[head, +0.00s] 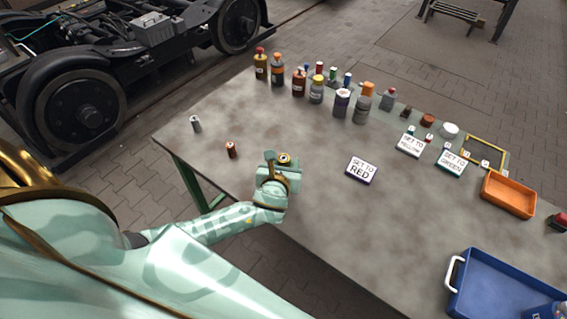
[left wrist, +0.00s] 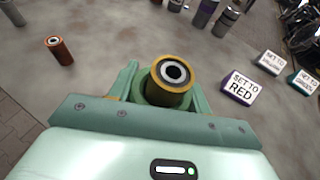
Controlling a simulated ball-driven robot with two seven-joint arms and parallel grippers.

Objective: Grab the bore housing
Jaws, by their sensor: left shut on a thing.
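The bore housing (left wrist: 168,94), as I take it, is a short olive-gold cylinder with a dark round bore and a pale ring at its top. In the left wrist view it stands between the two green fingers of my left gripper (left wrist: 166,88). The gripper is shut on it. In the head view the housing (head: 285,158) shows as a small gold ring at the tip of my left gripper (head: 280,166), near the table's front left edge. Its lower part is hidden, and I cannot tell whether it touches the table. My right gripper is not in view.
A red-brown cylinder (head: 231,150) and a silver one (head: 195,123) stand left on the table (head: 330,215). A "SET TO RED" sign (head: 361,170) stands to the right. Several bottles line the back. An orange tray (head: 508,194) and blue tray (head: 505,290) are at right.

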